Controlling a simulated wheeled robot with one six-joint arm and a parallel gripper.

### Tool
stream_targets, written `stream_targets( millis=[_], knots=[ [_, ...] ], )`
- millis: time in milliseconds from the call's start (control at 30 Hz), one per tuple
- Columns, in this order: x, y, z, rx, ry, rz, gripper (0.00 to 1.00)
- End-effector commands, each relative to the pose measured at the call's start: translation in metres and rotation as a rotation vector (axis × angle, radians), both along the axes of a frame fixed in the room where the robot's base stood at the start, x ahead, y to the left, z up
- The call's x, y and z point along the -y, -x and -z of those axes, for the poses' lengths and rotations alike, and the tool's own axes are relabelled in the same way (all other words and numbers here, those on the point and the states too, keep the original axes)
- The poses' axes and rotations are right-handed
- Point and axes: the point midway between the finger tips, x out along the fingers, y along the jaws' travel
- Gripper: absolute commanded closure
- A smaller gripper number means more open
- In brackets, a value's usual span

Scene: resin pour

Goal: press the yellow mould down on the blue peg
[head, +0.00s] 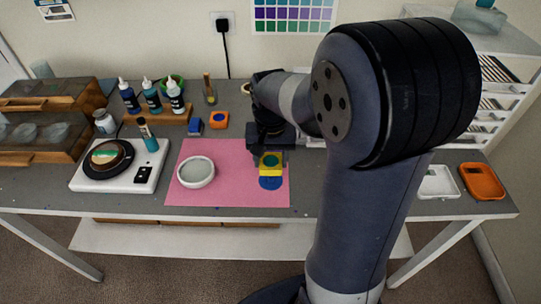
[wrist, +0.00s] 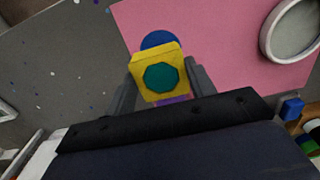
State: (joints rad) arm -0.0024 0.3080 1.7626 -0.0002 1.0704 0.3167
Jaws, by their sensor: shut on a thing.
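The yellow mould (head: 270,161) is a small block with a dark teal octagon in its top face. It also shows in the wrist view (wrist: 142,56). My gripper (wrist: 162,80) is shut on it, with one grey finger on each side. A round blue piece (head: 270,184), which I take for the blue peg or its base, lies on the pink mat. In the wrist view the blue piece (wrist: 158,39) shows past the mould's far edge and is partly hidden by it. I cannot tell whether the mould touches it.
A white round dish (head: 196,172) stands on the pink mat (head: 235,188) left of my gripper. A white hotplate or scale (head: 148,178) is farther left. Small blue (head: 194,126) and orange (head: 218,119) blocks stand behind. An orange tray (head: 482,181) is at right.

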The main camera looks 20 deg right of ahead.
Motion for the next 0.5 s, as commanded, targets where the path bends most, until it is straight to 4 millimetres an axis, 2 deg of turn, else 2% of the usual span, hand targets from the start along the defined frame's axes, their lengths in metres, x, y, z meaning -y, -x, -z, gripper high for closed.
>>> stream_targets(
  millis=[100, 500],
  knots=[
    [0.000, 0.000, 0.014, 0.000, 0.000, 0.000, 0.68],
    [0.000, 0.000, 0.041, -0.001, 0.000, 0.000, 0.68]
  ],
)
